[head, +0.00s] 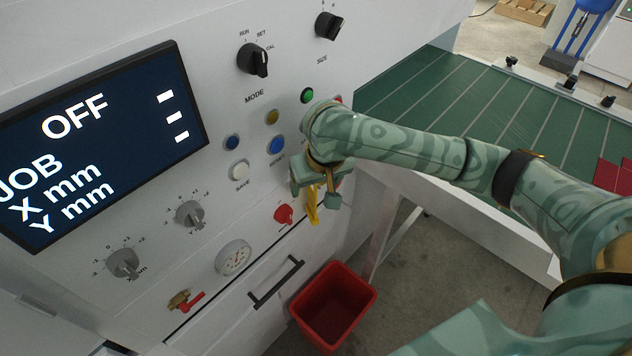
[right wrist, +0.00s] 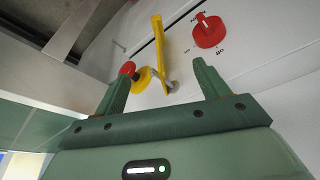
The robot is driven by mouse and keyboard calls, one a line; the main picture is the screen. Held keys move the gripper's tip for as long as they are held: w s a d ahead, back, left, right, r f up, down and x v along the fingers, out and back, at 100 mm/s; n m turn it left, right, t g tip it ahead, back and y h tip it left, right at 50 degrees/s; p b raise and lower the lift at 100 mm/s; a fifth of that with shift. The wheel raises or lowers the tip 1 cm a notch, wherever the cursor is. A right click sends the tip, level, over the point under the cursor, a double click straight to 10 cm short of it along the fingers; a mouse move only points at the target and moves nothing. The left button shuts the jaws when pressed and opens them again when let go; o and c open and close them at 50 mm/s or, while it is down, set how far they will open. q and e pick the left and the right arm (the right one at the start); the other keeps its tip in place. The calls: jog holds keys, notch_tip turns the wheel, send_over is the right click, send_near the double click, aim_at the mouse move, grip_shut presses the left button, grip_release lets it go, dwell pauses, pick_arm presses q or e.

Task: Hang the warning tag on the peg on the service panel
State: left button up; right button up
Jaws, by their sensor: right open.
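The yellow warning tag (head: 313,208) hangs against the white service panel (head: 262,185), just below my right gripper (head: 318,196) in the head view. In the right wrist view the tag (right wrist: 159,48) is seen nearly edge-on as a narrow strip, with one end at a short silver peg (right wrist: 172,86). The tag appears to be on the peg; the hole itself is not clear. My right gripper (right wrist: 160,92) is open, its fingers apart on either side of the peg end, and no contact with the tag shows. My left gripper is not in view.
A red rotary switch (right wrist: 208,31) and a red push button on a yellow base (right wrist: 127,69) flank the tag. A gauge (head: 233,257), a drawer handle (head: 276,283) and a red bin (head: 333,306) are lower. A green slatted table (head: 480,105) lies right.

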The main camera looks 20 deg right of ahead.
jog(key=p+v, duration=0.7)
jog(key=v, duration=0.6)
jog(key=s+a+f+n+t+y, duration=0.35)
jog(key=s+a+n, duration=0.2)
jog(key=a, duration=0.25)
jog(key=s+d+f+n+h, duration=0.1)
jog(key=s+d+f+h, duration=0.1)
jog(key=s+d+h, duration=0.5)
jog(key=s+d+f+n+h, duration=0.1)
jog(key=s+d+f, duration=0.3)
jog(key=d, duration=0.6)
jog(key=s+a+f+g+y, duration=0.2)
jog(key=s+f, duration=0.2)
jog(key=f, duration=1)
jog(key=s+a+f+g+y, duration=0.1)
jog(key=s+a+f, duration=0.15)
jog(key=f, duration=1.05)
jog(key=s+f+m+g, duration=0.1)
jog(key=s+f, duration=0.6)
jog(key=s, duration=0.2)
jog(key=s+f+m+g+y, duration=0.1)
jog(key=s+f+m+g, duration=0.1)
jog(key=s+f, duration=0.5)
jog(key=s+b, duration=0.1)
jog(key=s, duration=0.2)
jog(key=shift+s+d+f, duration=0.2)
jog(key=shift+d+f, duration=0.05)
jog(key=shift+f, duration=0.1)
jog(key=shift+y, duration=0.25)
